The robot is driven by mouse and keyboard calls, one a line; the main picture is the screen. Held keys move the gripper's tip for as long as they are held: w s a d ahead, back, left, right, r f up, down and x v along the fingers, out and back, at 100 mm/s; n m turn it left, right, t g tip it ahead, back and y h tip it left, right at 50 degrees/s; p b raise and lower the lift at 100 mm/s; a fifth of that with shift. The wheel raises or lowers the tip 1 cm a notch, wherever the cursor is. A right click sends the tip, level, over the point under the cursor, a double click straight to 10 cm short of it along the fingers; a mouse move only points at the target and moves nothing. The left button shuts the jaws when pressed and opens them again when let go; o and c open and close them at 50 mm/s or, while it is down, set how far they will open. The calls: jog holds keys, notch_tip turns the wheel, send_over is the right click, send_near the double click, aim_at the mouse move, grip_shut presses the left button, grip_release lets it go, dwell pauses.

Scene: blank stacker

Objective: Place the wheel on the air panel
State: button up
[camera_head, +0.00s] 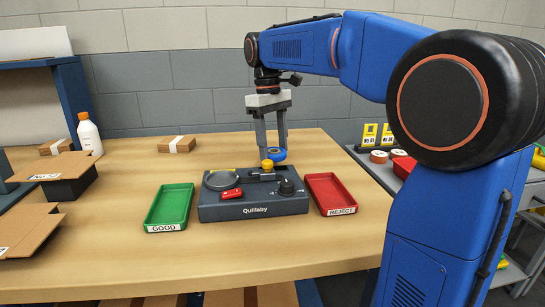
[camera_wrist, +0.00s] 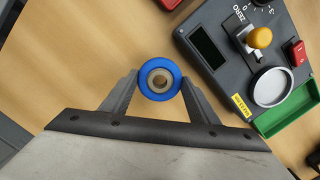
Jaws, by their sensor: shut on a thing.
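The wheel (camera_head: 279,155) is a blue ring with a pale hub and a dark centre; it also shows face-on in the wrist view (camera_wrist: 147,86). My gripper (camera_head: 271,155) points down and is shut on the wheel, one finger on each side of it. The dark grey panel marked Quillaby (camera_head: 224,211) stands on the table between two trays, with a round pale disc, a red switch, a yellow knob and a black dial on top. In the wrist view the panel (camera_wrist: 225,75) lies right of the wheel, and bare table shows around the wheel, so it is held behind the panel.
A green GOOD tray (camera_head: 151,217) lies left of the panel and a red REJECT tray (camera_head: 337,211) right of it. Cartons (camera_head: 178,145) and a white bottle (camera_head: 89,136) stand at the left and back. The yellow knob (camera_head: 267,165) sticks up from the panel.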

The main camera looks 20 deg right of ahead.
aim_at(274, 156)
jog(key=shift+f, duration=1.7)
jog(key=o, duration=1.1)
jog(key=shift+f, duration=0.1)
jog(key=shift+c, duration=0.2)
